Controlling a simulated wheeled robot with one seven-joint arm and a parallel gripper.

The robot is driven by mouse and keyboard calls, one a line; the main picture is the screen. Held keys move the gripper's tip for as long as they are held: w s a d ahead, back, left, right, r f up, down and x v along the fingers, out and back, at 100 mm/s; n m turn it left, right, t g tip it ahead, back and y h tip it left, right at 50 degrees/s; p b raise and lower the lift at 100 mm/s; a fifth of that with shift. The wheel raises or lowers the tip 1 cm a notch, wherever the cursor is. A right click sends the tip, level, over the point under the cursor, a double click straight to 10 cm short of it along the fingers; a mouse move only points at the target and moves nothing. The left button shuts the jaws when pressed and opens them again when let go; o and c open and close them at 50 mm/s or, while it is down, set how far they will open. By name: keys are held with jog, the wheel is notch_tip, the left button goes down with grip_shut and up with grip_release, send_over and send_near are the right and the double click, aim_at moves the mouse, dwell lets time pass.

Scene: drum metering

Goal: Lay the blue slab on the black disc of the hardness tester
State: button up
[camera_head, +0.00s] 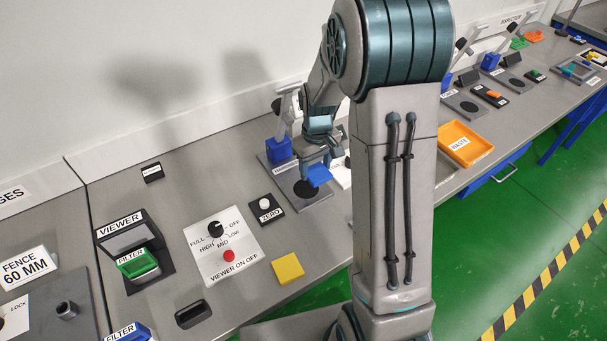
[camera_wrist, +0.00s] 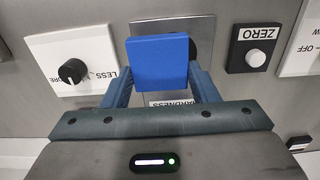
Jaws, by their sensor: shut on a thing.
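The blue slab (camera_wrist: 158,62) is held between the fingers of my gripper (camera_wrist: 160,85) in the wrist view, with its flat face toward the camera. In the head view the slab (camera_head: 319,175) shows below my gripper (camera_head: 318,160), over the hardness tester's grey plate (camera_head: 318,200). The black disc (camera_head: 302,189) shows just left of and below the slab. In the wrist view the slab hides most of the disc; a dark edge shows at its right. I cannot tell the gap between slab and disc. The tester's blue-based stand (camera_head: 279,149) is behind.
A ZERO button box (camera_head: 266,207) stands left of the tester plate. A white panel with a black knob (camera_wrist: 72,71) lies on the other side. A viewer control panel (camera_head: 222,245), a yellow slab (camera_head: 288,268) and an orange waste tray (camera_head: 465,144) are farther off.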

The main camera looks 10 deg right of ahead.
aim_at(304, 186)
jog(key=a+f, duration=0.1)
jog(key=w+a, duration=0.1)
jog(key=shift+w+a+f, duration=0.25)
jog(key=shift+a+f, duration=0.05)
jog(key=shift+f, duration=0.1)
jog(key=shift+f+p, duration=0.75)
jog(key=shift+f, duration=1.3)
jog(key=shift+f, duration=0.15)
jog(key=o, duration=1)
